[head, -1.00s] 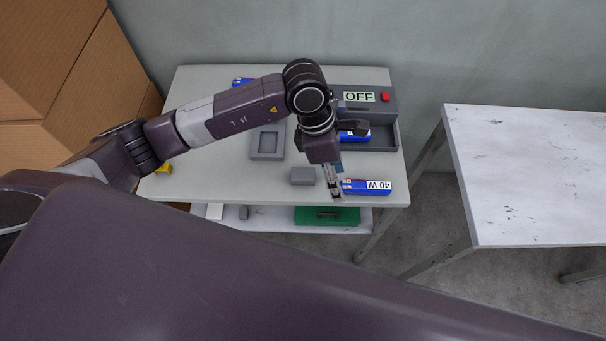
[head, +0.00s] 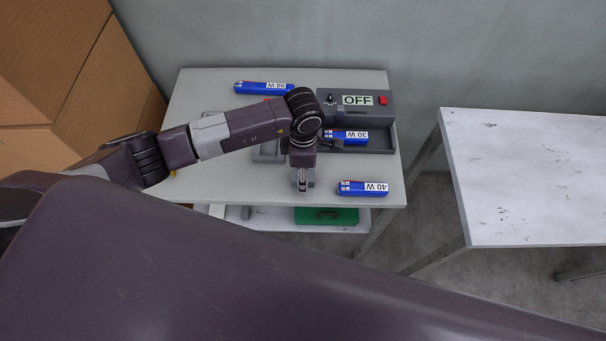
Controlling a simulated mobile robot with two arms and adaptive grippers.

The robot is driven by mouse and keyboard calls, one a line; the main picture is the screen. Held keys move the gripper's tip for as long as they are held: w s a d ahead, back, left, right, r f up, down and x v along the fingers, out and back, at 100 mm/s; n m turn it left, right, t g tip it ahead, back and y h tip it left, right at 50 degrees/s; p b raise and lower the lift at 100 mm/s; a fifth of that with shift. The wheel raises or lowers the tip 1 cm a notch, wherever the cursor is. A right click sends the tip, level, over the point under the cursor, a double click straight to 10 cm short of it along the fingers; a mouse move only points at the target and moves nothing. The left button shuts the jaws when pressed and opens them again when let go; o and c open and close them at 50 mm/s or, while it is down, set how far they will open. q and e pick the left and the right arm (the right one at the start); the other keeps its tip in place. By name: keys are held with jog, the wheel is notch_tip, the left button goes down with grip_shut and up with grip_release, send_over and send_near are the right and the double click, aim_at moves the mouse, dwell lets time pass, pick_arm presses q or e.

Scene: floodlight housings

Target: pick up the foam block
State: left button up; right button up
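The foam block (head: 312,178) appears to be the small grey block near the front middle of the grey table. My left gripper (head: 303,187) points down right at it and covers most of it. Whether the fingers are around the block or only above it is hidden, and their opening is too small to tell. My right gripper is not in view.
A blue 40 W pack (head: 362,188) lies just right of my gripper. A blue 30 W pack (head: 345,137) lies in the grey OFF unit (head: 385,139); a 60 W pack (head: 263,88) lies at the back. A grey recessed holder (head: 265,152) is partly behind my arm. A white table (head: 530,180) stands right.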

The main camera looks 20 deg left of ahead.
pick_arm(q)
jog(key=shift+f, duration=0.1)
jog(key=shift+c, duration=0.5)
jog(key=c, duration=0.8)
jog(key=shift+r+b, duration=2.3)
jog(key=shift+r, duration=7.75)
